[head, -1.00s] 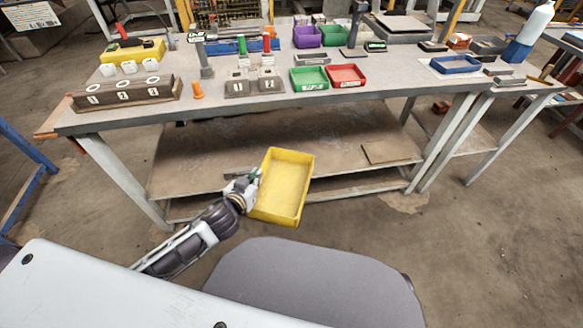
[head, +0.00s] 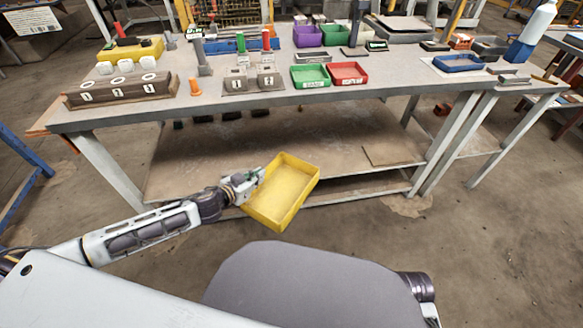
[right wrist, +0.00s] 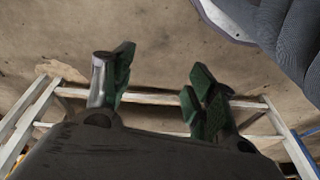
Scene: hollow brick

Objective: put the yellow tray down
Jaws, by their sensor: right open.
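The yellow tray (head: 284,196) is empty and hangs in the air in front of the workbench's lower shelf in the head view. It is turned at an angle, with its open side toward the camera. My left gripper (head: 256,178) is shut on the tray's left rim; the fingertips are partly hidden by the rim.
The workbench top (head: 222,100) carries a green bin (head: 309,77), a red bin (head: 347,74), a brown numbered block (head: 122,90), an orange cone (head: 195,86) and a blue tray (head: 459,63). Bare bench surface shows right of the red bin and along the front edge.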

